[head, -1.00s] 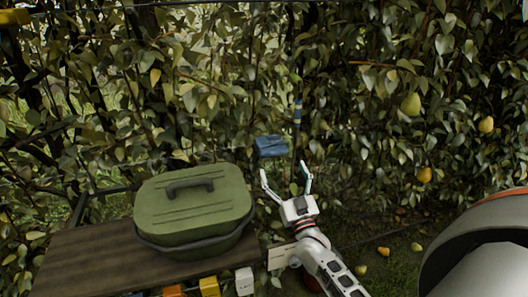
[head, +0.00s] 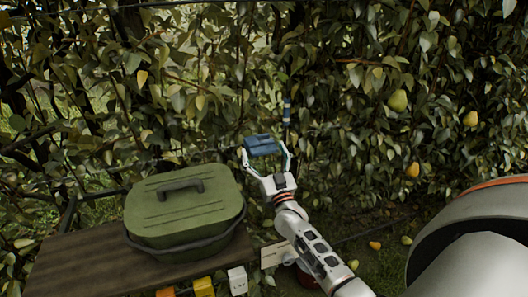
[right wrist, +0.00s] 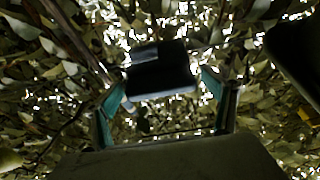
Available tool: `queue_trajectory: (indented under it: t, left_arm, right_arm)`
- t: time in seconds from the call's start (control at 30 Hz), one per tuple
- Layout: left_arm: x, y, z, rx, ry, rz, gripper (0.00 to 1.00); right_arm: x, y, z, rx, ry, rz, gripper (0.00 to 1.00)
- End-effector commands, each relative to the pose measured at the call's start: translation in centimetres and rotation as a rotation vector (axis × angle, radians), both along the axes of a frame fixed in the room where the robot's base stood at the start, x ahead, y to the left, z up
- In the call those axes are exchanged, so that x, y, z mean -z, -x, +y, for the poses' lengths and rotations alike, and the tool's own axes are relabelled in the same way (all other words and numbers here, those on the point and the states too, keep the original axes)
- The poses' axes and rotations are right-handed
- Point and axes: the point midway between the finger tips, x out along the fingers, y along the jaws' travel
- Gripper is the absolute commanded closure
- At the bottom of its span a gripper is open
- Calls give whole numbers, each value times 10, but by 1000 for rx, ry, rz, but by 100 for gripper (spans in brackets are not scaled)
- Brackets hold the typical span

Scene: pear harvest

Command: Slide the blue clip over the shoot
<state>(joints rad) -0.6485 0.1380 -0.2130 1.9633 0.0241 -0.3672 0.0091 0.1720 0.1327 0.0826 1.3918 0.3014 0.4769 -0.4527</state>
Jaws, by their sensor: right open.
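The blue clip (head: 261,143) is a small blue block in front of the foliage. A thin upright shoot (head: 286,125) with a blue band stands just right of it, and the two look apart. My right gripper (head: 266,157) is open, with its fingers on either side of the clip. In the right wrist view the clip (right wrist: 160,70) is a dark block between and slightly beyond the teal fingertips (right wrist: 162,88). I cannot tell whether the fingers touch it. My left gripper is not in view.
A green lidded box (head: 183,205) stands on a dark wooden board (head: 75,272) at left. Dense leaves fill the back. Pears (head: 397,101) hang at right, and fallen ones (head: 375,245) lie on the grass. Yellow (head: 203,287) and white (head: 237,280) blocks sit below the board.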

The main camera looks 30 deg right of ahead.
Motion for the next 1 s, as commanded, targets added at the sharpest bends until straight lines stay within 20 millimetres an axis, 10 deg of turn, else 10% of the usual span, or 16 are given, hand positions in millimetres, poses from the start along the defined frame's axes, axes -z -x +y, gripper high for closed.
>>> queue_trajectory:
  t: [0.27, 1.0]
  left_arm:
    - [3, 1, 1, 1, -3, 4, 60]
    - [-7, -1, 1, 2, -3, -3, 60]
  right_arm:
    - [0, 0, 0, 0, 0, -1, 71]
    - [-1, 19, -79, 4, 1, -2, 71]
